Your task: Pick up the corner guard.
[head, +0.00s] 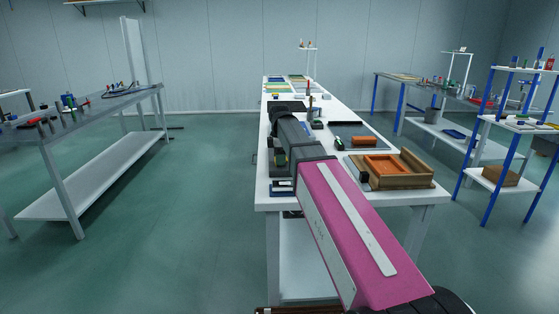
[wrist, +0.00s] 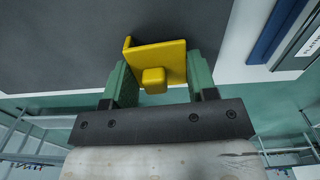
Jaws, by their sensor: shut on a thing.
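The yellow corner guard (wrist: 165,52), an angled plate with a small block-shaped knob, is between the two green fingers of my gripper (wrist: 158,66) in the wrist view. The fingers are shut on it, one on each side. A dark grey surface (wrist: 60,45) lies behind the guard; I cannot tell whether the guard touches it. In the head view my pink arm reaches over the near left end of the white workbench and hides the guard and most of the gripper.
The white workbench (head: 262,192) carries a wooden tray (head: 420,180) with an orange insert (head: 385,165), a dark tray (head: 350,130) and small items behind. A grey table (head: 90,103) stands left, blue-legged shelving (head: 520,125) right. The floor left of the bench is clear.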

